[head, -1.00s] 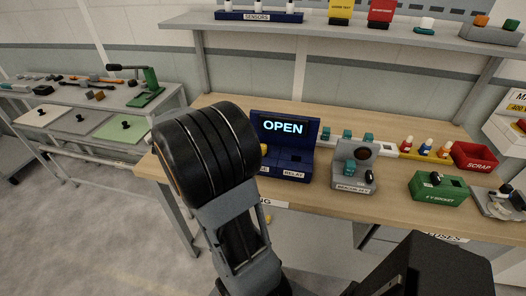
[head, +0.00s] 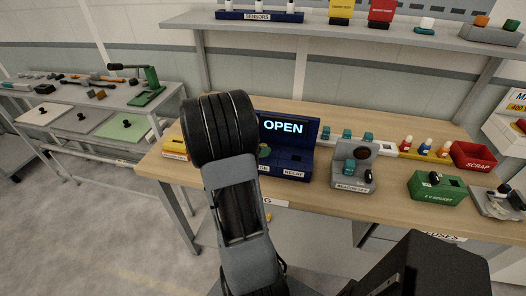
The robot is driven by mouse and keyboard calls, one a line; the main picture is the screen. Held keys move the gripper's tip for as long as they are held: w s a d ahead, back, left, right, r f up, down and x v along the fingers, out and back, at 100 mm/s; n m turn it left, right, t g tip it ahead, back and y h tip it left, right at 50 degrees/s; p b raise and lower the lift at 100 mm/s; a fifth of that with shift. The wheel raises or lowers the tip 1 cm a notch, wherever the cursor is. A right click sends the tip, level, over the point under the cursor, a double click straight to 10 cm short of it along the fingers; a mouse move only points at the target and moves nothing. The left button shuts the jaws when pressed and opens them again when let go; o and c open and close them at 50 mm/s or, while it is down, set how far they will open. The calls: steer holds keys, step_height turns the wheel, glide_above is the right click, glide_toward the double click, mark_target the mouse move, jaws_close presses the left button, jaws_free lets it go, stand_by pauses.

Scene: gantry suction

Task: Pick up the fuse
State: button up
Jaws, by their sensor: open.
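I cannot make out a fuse for certain in the head view. A blue tester (head: 297,160) on the wooden bench has a lit screen reading "OPEN" and a label reading "RELAY"; my arm covers its left part. Several small red, blue and orange pieces with white parts (head: 425,147) stand in a row at the bench's right; I cannot tell what they are. A partly hidden label ending in "USES" (head: 452,237) is below the bench's front edge at the right. My gripper is not in view; only my arm's links show, in front of the bench.
A grey device (head: 353,167), a green socket box (head: 437,188) and a red scrap bin (head: 474,156) stand on the bench (head: 320,195). A yellow block (head: 176,148) is at its left end. A shelf (head: 350,32) runs above. A side table (head: 85,98) stands left.

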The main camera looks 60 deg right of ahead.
steer(key=shift+x, duration=1)
steer(key=shift+a, duration=0.1)
steer(key=shift+c, duration=0.4)
steer(key=c, duration=1)
steer(key=shift+r, duration=0.1)
steer(key=shift+r, duration=0.1)
